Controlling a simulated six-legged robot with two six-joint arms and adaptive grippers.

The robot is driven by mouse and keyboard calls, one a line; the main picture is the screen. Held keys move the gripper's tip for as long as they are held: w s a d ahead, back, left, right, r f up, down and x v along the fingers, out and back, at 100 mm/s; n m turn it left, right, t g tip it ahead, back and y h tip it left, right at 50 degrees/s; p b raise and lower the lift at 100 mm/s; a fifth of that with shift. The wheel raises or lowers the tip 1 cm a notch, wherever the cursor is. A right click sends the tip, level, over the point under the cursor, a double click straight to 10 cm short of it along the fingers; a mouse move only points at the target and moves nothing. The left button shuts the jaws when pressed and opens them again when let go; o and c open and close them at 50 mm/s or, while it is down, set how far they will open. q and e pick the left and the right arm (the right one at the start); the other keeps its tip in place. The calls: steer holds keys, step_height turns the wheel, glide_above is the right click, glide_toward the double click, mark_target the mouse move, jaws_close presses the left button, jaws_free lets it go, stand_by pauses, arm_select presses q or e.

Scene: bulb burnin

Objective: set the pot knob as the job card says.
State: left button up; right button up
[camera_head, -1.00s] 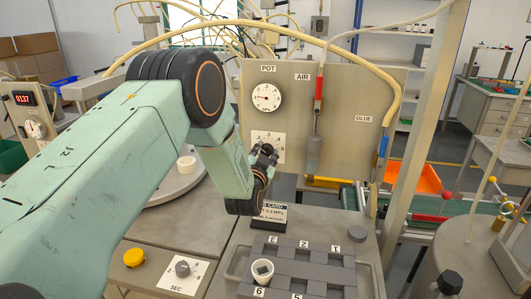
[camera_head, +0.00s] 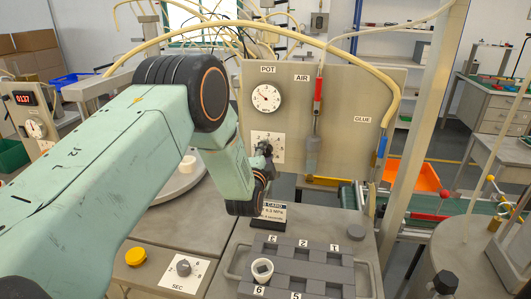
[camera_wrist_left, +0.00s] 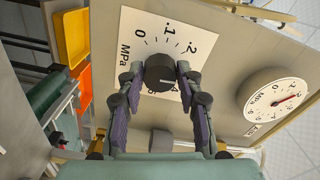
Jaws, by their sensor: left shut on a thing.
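The pot knob (camera_wrist_left: 160,73) is dark and round, with a pale pointer line, on a white MPa dial plate (camera_wrist_left: 135,32) on the upright panel. My left gripper (camera_wrist_left: 160,76) is shut on it, one finger on each side. In the head view the left gripper (camera_head: 264,150) is at the dial plate (camera_head: 256,140) and hides most of the knob. The pot gauge (camera_head: 266,97) is above it; its red needle shows in the wrist view, but I cannot read it exactly. The job card (camera_head: 271,211) is partly covered by my gripper; "0.3 MPa" seems legible. My right gripper is out of view.
A numbered grey rack (camera_head: 300,268) stands in front, with a white cup-like piece (camera_head: 262,269) in it. A SEC knob (camera_head: 184,268) and yellow button (camera_head: 136,257) are at lower left. The air line (camera_head: 317,95) and glue line (camera_head: 381,147) hang to the right of the dial.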

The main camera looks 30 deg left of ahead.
arm_select(q)
steer(key=shift+r+m, duration=0.1)
steer(key=shift+m, duration=0.4)
steer(key=o, duration=1.1)
steer(key=shift+o, duration=0.2)
steer(key=v, duration=1.2)
steer(key=shift+s, duration=0.1)
